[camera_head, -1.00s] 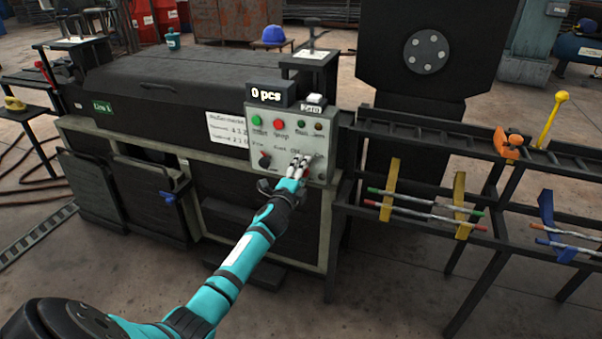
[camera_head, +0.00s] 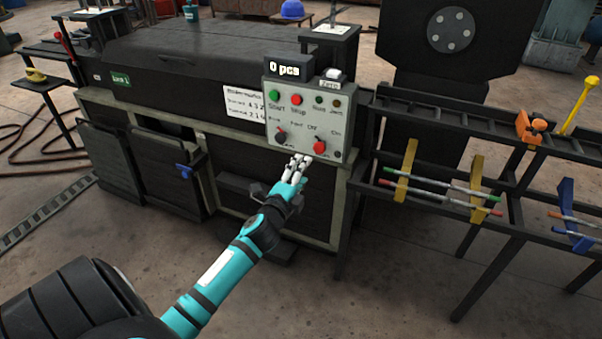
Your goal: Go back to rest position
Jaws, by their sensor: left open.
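My left gripper (camera_head: 299,165) is at the end of the teal and black arm that comes in from the lower left. Its pale fingers are open, look empty and lie just below the lower left part of the control panel (camera_head: 308,118). The panel carries a green button (camera_head: 274,96), a red button (camera_head: 296,99), a dark knob (camera_head: 280,135) and a red knob (camera_head: 319,147). A counter display (camera_head: 285,69) on top of the panel reads "0 pcs". My right gripper is not in view.
The dark machine cabinet (camera_head: 190,70) stands behind the arm. A rack (camera_head: 450,200) with coloured rods on yellow and blue holders extends to the right. A blue cap (camera_head: 292,10) lies at the back.

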